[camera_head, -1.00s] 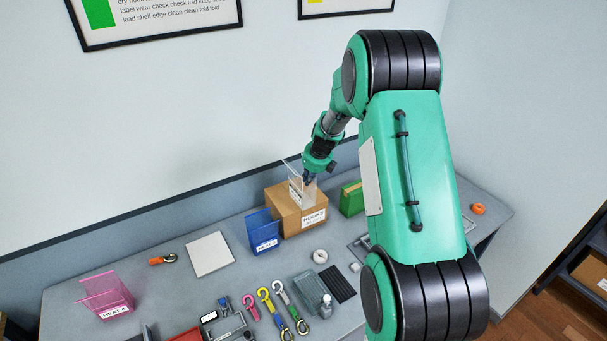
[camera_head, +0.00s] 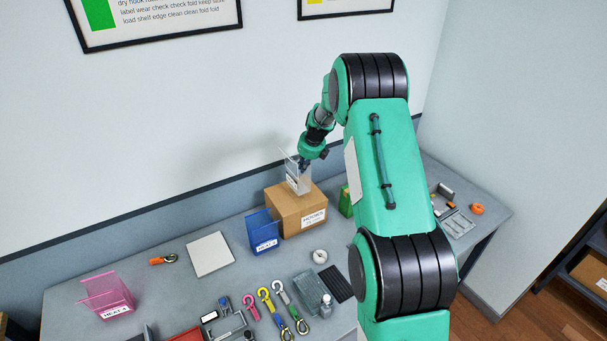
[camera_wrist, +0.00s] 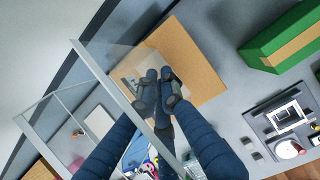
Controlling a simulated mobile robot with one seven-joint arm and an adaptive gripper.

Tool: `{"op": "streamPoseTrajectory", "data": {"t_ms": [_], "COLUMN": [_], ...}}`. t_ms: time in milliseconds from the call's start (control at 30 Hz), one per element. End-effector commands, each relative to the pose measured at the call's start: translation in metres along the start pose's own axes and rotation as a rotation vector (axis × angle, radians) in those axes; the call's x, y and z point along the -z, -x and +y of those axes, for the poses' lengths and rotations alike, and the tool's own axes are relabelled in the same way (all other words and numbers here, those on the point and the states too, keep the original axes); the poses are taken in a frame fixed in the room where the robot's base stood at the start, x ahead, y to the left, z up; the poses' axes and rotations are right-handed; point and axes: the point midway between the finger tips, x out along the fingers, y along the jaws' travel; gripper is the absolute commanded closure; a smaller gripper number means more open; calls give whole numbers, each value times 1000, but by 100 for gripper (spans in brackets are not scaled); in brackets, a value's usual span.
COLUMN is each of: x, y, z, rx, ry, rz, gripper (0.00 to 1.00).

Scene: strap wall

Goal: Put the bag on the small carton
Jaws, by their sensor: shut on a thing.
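The clear bag hangs over the brown carton (camera_head: 290,213). In the head view its lower edge overlaps the carton's top, and I cannot tell whether they touch.
A blue labelled holder (camera_head: 263,233) stands close to the left of the brown carton. A pink one (camera_head: 108,296) stands at far left. A white square plate (camera_head: 210,254), coloured hooks (camera_head: 268,300) and a white roll (camera_head: 320,256) lie on the bench. The wall is close behind.

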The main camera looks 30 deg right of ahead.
Motion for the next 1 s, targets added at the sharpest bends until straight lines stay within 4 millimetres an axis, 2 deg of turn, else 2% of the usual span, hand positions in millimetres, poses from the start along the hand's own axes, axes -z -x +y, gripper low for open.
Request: {"op": "streamPoseTrajectory", "data": {"t_ms": [233,533,1000], "x": [2,13,15], "y": [-4,-30,-35], "z": [0,0,0], "rx": [0,0,0], "ry": [0,0,0], "rz": [0,0,0], "gripper": [100,100,100]}}
